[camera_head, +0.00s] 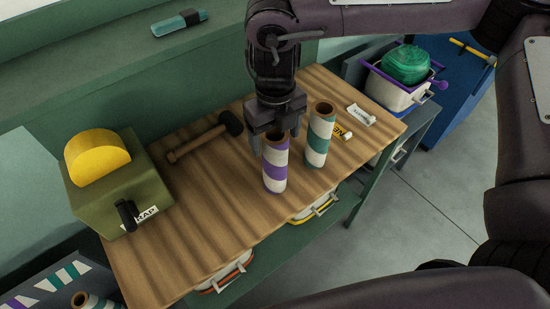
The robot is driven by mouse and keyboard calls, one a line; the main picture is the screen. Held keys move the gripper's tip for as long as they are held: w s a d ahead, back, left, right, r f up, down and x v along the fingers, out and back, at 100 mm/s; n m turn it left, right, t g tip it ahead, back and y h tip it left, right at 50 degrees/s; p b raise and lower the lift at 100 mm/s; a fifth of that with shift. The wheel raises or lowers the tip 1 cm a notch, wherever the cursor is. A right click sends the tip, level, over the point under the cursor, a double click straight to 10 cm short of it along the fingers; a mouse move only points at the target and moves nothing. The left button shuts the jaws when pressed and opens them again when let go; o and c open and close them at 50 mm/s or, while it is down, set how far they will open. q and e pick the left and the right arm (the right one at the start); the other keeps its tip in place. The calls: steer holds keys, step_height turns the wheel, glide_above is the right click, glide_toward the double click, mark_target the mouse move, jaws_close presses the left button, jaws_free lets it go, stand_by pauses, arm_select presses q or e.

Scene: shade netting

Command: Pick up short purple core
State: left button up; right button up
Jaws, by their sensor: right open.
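The short purple core (275,178), a tube with purple and white bands, stands upright on the wooden bench top (215,212). My right gripper (275,138) points down over its top end. The jaws are open, with one finger at the left of the core's rim and the other at its right and behind. I cannot tell whether either finger touches it. My left gripper is not in view.
A taller teal and white core (319,140) stands close at the right. A mallet (204,138) lies behind at the left. A green box with a yellow roll (120,185) is at the bench's left. The front left bench top is clear.

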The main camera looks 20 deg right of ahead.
steer(key=shift+w+f, duration=0.1)
steer(key=shift+f, duration=0.9)
steer(key=c, duration=1.5)
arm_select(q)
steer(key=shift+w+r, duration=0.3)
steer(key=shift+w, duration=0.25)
arm_select(e)
steer(key=shift+r, duration=0.15)
